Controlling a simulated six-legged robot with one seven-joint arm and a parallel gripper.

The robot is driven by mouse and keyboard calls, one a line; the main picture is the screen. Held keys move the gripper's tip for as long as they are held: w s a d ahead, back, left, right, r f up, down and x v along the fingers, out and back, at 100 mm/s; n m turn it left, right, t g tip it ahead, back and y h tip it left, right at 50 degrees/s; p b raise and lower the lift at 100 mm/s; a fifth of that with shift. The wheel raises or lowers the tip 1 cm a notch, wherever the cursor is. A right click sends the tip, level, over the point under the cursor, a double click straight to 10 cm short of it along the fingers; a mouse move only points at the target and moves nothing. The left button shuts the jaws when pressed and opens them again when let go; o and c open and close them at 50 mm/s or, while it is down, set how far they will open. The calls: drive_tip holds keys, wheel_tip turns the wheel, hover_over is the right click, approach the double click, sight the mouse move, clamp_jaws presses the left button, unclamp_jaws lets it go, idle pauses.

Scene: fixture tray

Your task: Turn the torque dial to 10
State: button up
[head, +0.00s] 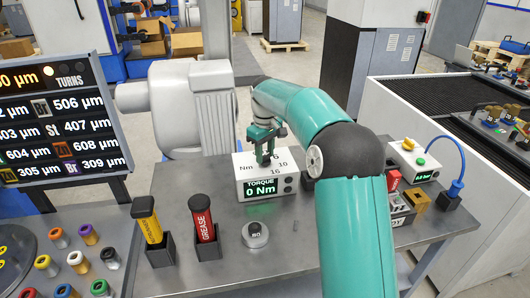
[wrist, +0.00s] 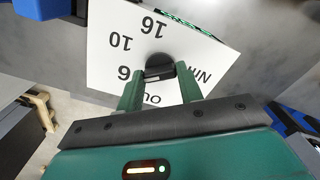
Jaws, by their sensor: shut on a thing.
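The torque box (head: 250,188) is a white unit on the grey metal table, with a green display reading "TORQUE 0 Nm". Its top carries the numbers 6, 10 and 16 around a black dial (wrist: 158,60); other lettering is partly covered. My gripper (head: 266,150) comes down on the dial from above. In the wrist view its two green fingers (wrist: 161,78) are shut on the dial's black grip, one on each side. The 10 lies to the left of the dial in that view. The dial's pointer mark is not clear.
A yellow tube (head: 149,225) and a red grease tube (head: 203,221) stand in black holders left of the box. A round grey weight (head: 255,235) sits in front. A dark display board (head: 60,125) is at left.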

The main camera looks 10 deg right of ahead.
sight(265, 155)
drive_tip(key=m, duration=0.4)
drive_tip(key=shift+m, duration=2.3)
drive_tip(key=o, duration=1)
wheel_tip(265, 155, up, 14)
drive_tip(key=shift+f, duration=0.1)
